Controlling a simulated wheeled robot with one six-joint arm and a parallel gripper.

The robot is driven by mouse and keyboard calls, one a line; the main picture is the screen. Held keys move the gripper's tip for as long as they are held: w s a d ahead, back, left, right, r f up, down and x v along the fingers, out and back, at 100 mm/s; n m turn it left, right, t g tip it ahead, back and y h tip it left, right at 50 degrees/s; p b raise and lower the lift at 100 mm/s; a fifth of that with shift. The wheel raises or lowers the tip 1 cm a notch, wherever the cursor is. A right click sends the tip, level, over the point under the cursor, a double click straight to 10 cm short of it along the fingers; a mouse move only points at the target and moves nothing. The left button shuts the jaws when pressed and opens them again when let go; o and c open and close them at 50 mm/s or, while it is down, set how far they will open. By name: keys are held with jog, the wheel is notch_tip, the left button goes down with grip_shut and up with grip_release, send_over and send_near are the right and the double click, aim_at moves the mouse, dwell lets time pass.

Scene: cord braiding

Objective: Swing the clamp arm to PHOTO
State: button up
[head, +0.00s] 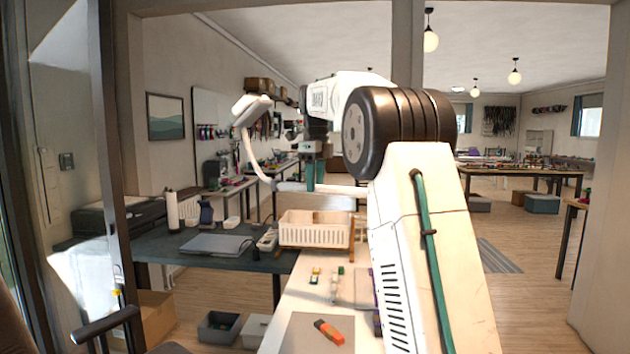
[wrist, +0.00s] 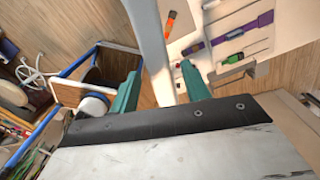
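The clamp arm appears to be the white curved bar (head: 251,155) in the head view. A pale block-shaped head (head: 252,110) sits at its upper end, and its lower part runs right behind my arm. My gripper (head: 315,177) has teal fingers pointing down at the horizontal stretch of the bar. In the wrist view, the pale bar (wrist: 155,50) runs between the separated fingertips of my gripper (wrist: 162,78), with a gap on each side. I cannot tell whether the bar is at finger depth. No PHOTO mark can be read, and the bar's right end is hidden.
A white slotted basket (head: 315,232) stands below the gripper. A closed laptop (head: 216,245) lies on the dark desk (head: 180,245). An orange-handled tool (head: 328,331) lies on the white worktop (head: 298,310) in front. Bins (head: 219,328) stand on the floor below.

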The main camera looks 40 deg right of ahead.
notch_tip(320, 180, up, 7)
jog(key=shift+f, duration=0.1)
jog(key=shift+r, duration=0.5)
dwell(0.4)
